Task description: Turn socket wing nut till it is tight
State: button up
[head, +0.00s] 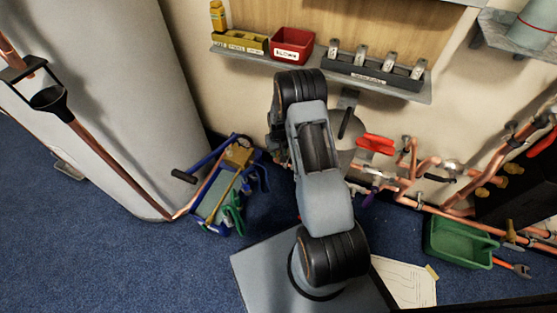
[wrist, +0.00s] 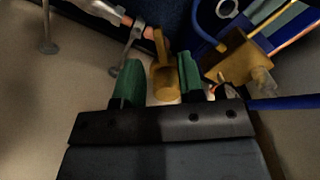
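In the wrist view a brass-yellow piece (wrist: 164,80), which looks like the socket wing nut, has a flat rounded wing and a narrow upper part. It stands between the two green fingertips of my gripper (wrist: 159,70). Small gaps show on both sides of it, so the fingers look open around it and not pressed on it. I cannot tell how tight the nut is. In the head view my own arm hides the gripper and this piece.
A blue pipe stand with a brass block (wrist: 238,58) is close at the right. A pale pipe with a copper end (wrist: 102,10) and grey clips is at the upper left. In the head view copper pipes (head: 408,185), a green bin (head: 458,243) and a shelf with a red box (head: 292,45) surround my arm.

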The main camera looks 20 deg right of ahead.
aim_at(278, 158)
jog(key=shift+f+b, duration=0.6)
jog(key=shift+f, duration=1.5)
grip_shut()
